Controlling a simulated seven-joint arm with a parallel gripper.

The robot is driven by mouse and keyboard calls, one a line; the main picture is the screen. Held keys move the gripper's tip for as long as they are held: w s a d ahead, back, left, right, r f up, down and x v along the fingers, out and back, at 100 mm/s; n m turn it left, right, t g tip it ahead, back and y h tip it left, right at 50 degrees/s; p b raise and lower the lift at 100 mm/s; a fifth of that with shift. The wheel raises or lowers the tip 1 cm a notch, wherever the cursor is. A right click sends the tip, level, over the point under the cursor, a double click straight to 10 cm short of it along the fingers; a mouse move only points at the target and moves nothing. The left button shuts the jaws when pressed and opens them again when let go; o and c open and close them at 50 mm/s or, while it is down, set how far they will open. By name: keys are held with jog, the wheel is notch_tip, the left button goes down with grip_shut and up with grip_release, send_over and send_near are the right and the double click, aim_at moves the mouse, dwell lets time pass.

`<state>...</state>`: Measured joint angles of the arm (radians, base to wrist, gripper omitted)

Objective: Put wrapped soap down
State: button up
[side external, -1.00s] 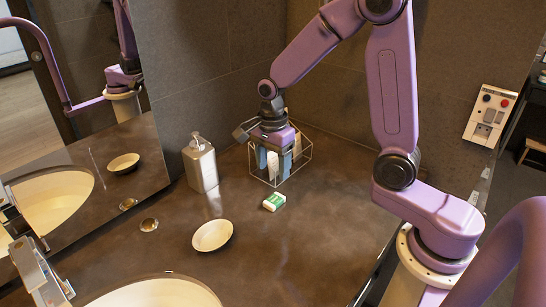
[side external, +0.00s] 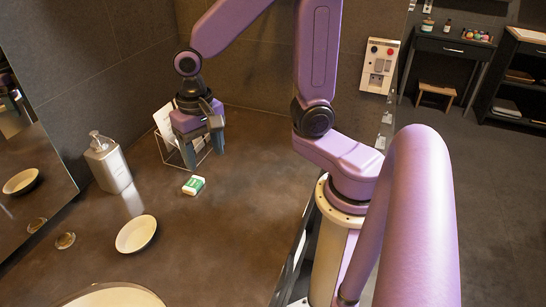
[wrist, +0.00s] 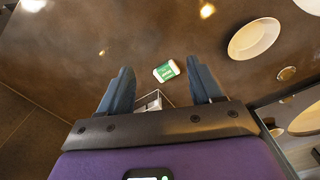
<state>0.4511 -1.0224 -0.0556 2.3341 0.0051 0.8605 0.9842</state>
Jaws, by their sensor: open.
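The wrapped soap (side external: 194,186), a small white block with a green band, lies on the brown counter just in front of the wire holder. In the wrist view the soap (wrist: 166,71) shows beyond and between my fingertips, apart from both. My gripper (side external: 205,160) is open and empty, with its blue-grey fingers pointing down over the wire holder (side external: 172,153), behind the soap. In the wrist view my gripper (wrist: 158,78) has its two fingers spread wide, and part of the holder shows between them. My gripper hides part of the holder in the side view.
A metal soap dispenser (side external: 108,163) stands at the left by the mirror. A cream oval dish (side external: 136,234) sits on the counter in front, with a basin (side external: 110,296) at the near edge. The counter right of the soap is clear.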

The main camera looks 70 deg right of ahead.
jog(key=s+d+r+n, duration=0.1)
jog(key=s+n, duration=1.4)
jog(key=n, duration=0.2)
jog(key=shift+s+d, duration=0.15)
jog(key=shift+d, duration=0.1)
